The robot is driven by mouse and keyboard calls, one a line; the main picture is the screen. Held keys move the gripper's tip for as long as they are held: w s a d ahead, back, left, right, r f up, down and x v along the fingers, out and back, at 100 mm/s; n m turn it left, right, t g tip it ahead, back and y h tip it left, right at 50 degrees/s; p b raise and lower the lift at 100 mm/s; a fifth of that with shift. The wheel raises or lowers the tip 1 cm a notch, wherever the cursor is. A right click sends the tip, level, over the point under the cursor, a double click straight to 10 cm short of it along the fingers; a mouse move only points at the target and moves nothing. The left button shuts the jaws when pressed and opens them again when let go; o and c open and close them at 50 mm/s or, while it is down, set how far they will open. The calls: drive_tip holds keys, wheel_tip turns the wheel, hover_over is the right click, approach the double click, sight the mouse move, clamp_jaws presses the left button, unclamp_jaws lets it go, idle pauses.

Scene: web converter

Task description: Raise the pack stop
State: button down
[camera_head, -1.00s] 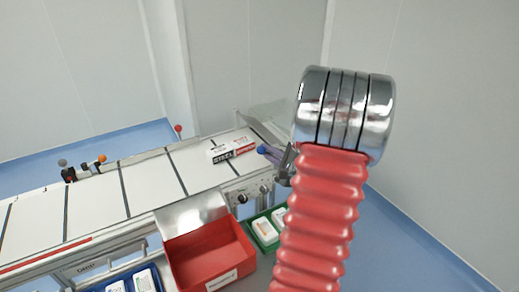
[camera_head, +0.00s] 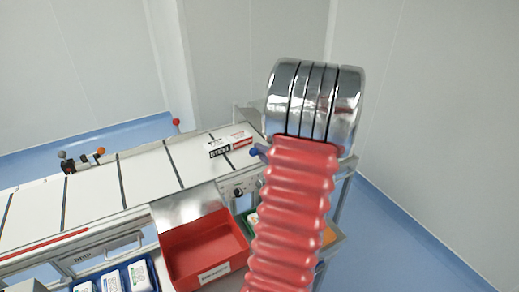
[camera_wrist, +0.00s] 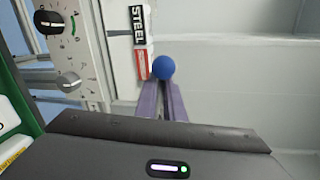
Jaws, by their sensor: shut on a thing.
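The blue ball knob (camera_wrist: 163,67), seemingly the pack stop's handle, sits between the tips of my gripper (camera_wrist: 165,84) in the wrist view. My gripper's purple-grey fingers are shut on it. In the head view the blue knob (camera_head: 255,151) shows at the left edge of my red arm, at the belt's right end. My arm hides the gripper there, along with most of the stop. A white pack (camera_head: 231,144) with black and red print lies on the belt just left of the knob. It also shows beside the knob in the wrist view (camera_wrist: 139,40).
The white conveyor (camera_head: 90,190) runs left, with dark crosswise bands. A red bin (camera_head: 205,250) and a blue tray (camera_head: 152,270) of white packs stand in front. A green tray is partly hidden by my arm.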

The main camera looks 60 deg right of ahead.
drive_tip(key=shift+a+f, duration=0.25)
drive_tip(key=shift+f, duration=0.05)
drive_tip(key=c, duration=2.3)
unclamp_jaws()
drive_tip(key=o, duration=0.4)
drive_tip(key=shift+d+r, duration=0.1)
drive_tip(key=shift+s, duration=0.1)
drive_tip(key=v, duration=1.3)
drive_tip(key=shift+s+a, duration=0.25)
drive_tip(key=shift+s, duration=0.05)
